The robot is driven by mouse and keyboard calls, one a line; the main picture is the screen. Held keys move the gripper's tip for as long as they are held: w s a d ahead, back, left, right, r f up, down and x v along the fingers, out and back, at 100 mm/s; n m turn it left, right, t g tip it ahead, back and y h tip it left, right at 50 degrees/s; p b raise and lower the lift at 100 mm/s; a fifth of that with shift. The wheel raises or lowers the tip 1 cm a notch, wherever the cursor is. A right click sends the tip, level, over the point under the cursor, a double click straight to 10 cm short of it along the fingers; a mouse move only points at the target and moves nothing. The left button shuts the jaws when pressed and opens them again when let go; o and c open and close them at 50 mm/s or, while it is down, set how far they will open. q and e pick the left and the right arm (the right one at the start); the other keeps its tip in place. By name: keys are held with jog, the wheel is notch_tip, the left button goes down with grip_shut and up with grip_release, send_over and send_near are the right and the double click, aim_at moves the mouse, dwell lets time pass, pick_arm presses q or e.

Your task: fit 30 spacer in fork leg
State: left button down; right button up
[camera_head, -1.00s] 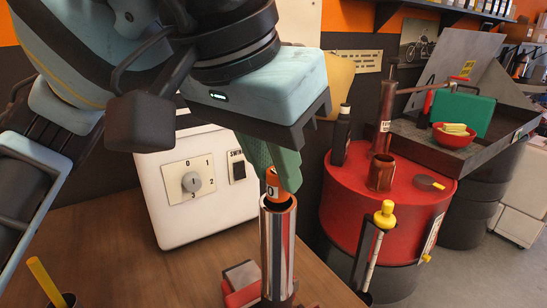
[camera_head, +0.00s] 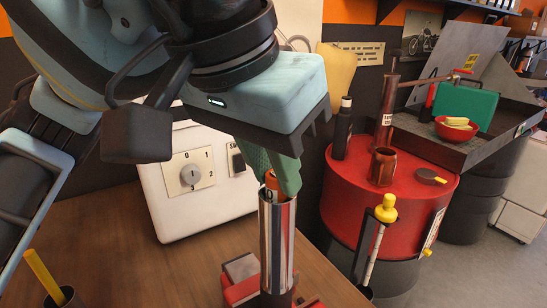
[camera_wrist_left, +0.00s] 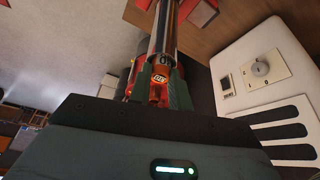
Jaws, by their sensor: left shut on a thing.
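The orange spacer (camera_head: 271,184) with a dark number on it is pinched in my left gripper (camera_head: 277,190), whose green fingers point down. The fork leg (camera_head: 277,245) is an upright shiny chrome tube held in a red clamp (camera_head: 243,284) on the wooden bench. The spacer stands at the tube's open top, its lower part hidden inside the rim. In the left wrist view the spacer (camera_wrist_left: 160,76) shows between the green fingers, in line with the chrome tube (camera_wrist_left: 164,35). My right gripper is not in view.
A red drum (camera_head: 375,205) at the right carries a dark bottle (camera_head: 342,132) and a copper-coloured cup (camera_head: 382,168). A dark cup with a yellow stick (camera_head: 45,277) is at lower left.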

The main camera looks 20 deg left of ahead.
pick_arm(q)
jog(key=shift+f, duration=0.1)
jog(key=c, duration=1.2)
grip_release()
jog(key=shift+o, duration=0.3)
jog(key=o, duration=0.3)
